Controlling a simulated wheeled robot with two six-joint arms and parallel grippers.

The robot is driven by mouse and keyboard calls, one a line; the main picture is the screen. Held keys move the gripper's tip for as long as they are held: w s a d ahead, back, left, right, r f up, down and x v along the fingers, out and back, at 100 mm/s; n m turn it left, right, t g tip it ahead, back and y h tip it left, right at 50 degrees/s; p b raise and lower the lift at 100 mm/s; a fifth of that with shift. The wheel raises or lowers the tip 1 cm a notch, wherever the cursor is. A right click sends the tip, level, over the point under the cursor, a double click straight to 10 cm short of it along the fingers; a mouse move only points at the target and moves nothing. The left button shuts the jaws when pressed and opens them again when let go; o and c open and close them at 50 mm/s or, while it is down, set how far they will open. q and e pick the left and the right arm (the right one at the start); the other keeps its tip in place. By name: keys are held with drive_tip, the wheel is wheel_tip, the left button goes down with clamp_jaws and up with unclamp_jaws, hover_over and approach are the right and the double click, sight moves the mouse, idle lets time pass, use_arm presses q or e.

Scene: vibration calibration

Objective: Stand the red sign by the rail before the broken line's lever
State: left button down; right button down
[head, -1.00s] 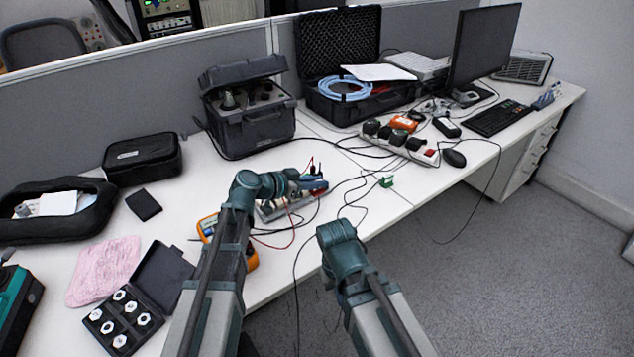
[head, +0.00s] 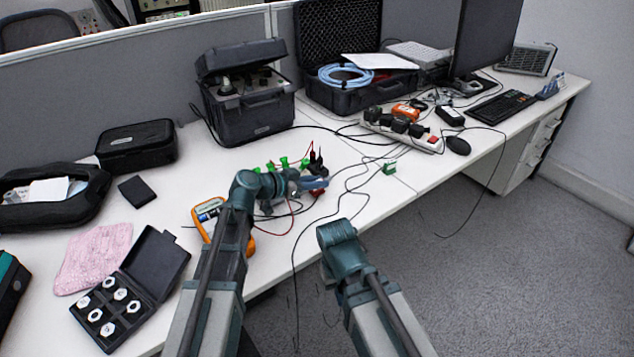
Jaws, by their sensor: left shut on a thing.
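My left gripper (head: 314,184) reaches in over the desk with its blue-grey fingers pointing right. It is shut on a small red piece (head: 318,192), probably the red sign, mostly hidden by the fingers. Just behind the wrist, several green levers (head: 284,162) stand in a row; the rail under them is largely hidden by my arm. Black plugs (head: 316,160) with wires stand at the row's right end. I cannot tell which lever belongs to the broken line.
An orange multimeter (head: 212,212) lies left of my left arm. A small green block (head: 389,168) and loose black cables lie to the right. A power strip (head: 405,130), a black case (head: 250,110) and a box of nuts (head: 150,260) are around.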

use_arm(q)
drive_tip(key=shift+f+b, duration=0.6)
use_arm(e)
drive_tip(key=shift+f, duration=0.65)
use_arm(q)
drive_tip(key=c, duration=0.7)
unclamp_jaws()
drive_tip(key=shift+c, duration=0.2)
drive_tip(key=shift+r, duration=0.1)
use_arm(e)
drive_tip(key=shift+r, duration=0.1)
